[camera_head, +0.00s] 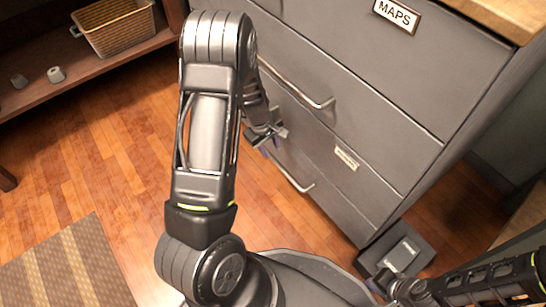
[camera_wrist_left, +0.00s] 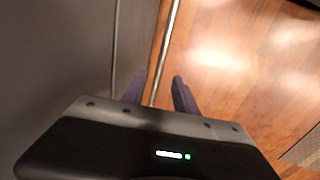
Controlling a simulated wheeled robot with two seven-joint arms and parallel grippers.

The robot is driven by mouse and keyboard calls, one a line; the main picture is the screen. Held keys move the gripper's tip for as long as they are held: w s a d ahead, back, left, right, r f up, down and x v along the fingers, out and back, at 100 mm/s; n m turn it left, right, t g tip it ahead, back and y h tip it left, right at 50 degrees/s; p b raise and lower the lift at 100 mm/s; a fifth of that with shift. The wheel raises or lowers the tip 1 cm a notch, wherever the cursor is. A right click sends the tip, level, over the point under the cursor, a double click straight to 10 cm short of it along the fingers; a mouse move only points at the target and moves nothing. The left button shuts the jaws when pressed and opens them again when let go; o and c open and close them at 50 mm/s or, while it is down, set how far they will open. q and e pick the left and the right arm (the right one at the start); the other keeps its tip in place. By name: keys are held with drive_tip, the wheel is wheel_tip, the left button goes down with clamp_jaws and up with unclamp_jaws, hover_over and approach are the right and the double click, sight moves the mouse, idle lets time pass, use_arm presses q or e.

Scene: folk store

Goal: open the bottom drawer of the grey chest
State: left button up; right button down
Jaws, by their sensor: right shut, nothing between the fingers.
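The grey chest (camera_head: 400,75) stands at the upper right, its drawer fronts facing left and toward me. The bottom drawer (camera_head: 325,190) is flush with the front and looks shut. Its bar handle (camera_head: 297,184) shows near the floor, its upper end hidden by my left gripper (camera_head: 270,145). In the left wrist view, my left gripper (camera_wrist_left: 158,92) is open, with a metal handle bar (camera_wrist_left: 167,50) running between its two fingers. I cannot tell whether they touch it. My right gripper (camera_head: 386,280) is shut and empty at the lower right, near the chest's lower corner.
A higher drawer's handle (camera_head: 305,97) is above my left gripper. A dark box-like thing (camera_head: 425,248) with a pale panel is by the chest's lower corner. A wooden shelf (camera_head: 95,68) with a wicker basket (camera_head: 118,30) stands upper left. Wooden floor (camera_head: 115,160) is clear left of the chest.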

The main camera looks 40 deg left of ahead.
sight(274, 159)
use_arm(q)
drive_tip(key=f+b, duration=0.1)
drive_tip(key=f, duration=0.2)
drive_tip(key=w+f+b, duration=0.1)
drive_tip(key=f+b, duration=0.1)
drive_tip(key=f, duration=0.1)
drive_tip(key=shift+w+d+f, duration=0.15)
drive_tip(key=shift+d+f, duration=0.05)
drive_tip(key=shift+f, duration=0.2)
drive_tip(key=shift+c, duration=0.4)
clamp_jaws()
idle(0.6)
